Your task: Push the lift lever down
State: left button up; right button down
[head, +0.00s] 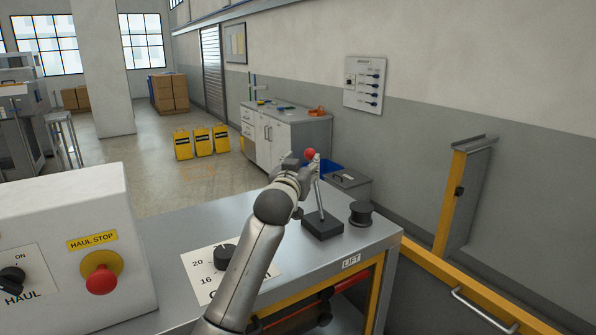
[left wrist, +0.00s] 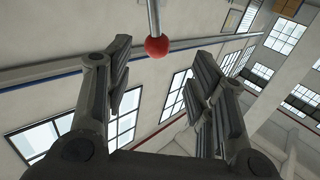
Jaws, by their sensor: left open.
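The lift lever is a thin metal rod with a red ball knob (head: 309,154), rising from a black base (head: 322,225) on the grey bench top near the LIFT label (head: 351,261). The rod stands nearly upright, tilted slightly. My left gripper (head: 297,178) is at the upper part of the lever, its fingers largely hidden by my wrist in the head view. In the left wrist view the red knob (left wrist: 156,46) shows ahead, between and just beyond the fingertips of my open gripper (left wrist: 160,68). I cannot tell whether a finger touches the rod. My right gripper is not in view.
A black spool-shaped part (head: 361,213) stands right of the lever base. A dial (head: 224,256) lies under my left arm. The HAUL box with a red stop button (head: 100,280) is at the left. A yellow rail (head: 470,290) runs along the right.

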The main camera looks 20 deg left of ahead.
pick_arm(q)
jog(key=shift+s+d, duration=0.15)
jog(key=shift+s, duration=1.65)
